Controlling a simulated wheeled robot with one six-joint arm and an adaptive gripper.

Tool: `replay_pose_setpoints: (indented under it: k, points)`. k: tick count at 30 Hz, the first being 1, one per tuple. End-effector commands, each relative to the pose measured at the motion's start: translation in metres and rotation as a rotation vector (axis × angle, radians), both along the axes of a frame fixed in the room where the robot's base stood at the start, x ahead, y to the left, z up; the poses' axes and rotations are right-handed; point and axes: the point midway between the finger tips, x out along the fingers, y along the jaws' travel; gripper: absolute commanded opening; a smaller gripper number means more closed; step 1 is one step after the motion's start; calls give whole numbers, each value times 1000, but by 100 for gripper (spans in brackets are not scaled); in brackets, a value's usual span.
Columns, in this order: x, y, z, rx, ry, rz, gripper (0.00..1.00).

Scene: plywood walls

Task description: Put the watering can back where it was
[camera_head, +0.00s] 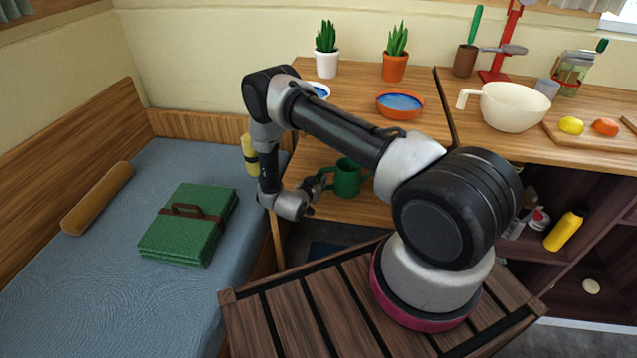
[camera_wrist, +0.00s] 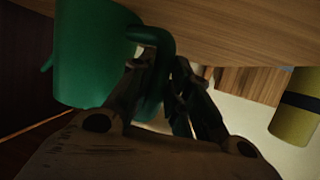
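The fingers look closed around the handle, though the contact is dark and partly hidden. I cannot tell whether the can's base touches the shelf.
A yellow bottle-like object (camera_head: 249,155) with a dark band is left of my arm. A bed with a folded green blanket (camera_head: 187,225) lies left.

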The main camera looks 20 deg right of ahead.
Motion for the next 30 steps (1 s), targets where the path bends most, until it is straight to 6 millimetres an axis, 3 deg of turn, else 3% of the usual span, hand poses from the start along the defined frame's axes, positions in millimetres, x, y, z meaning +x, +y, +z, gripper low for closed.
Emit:
replay_pose_setpoints:
  k: [1,3,14,30]
  points:
    - [0,0,0,1,1,0,29]
    - [0,0,0,1,1,0,40]
    - [0,0,5,1,-1,0,40]
    - [-68,69,42,-1,1,4,40]
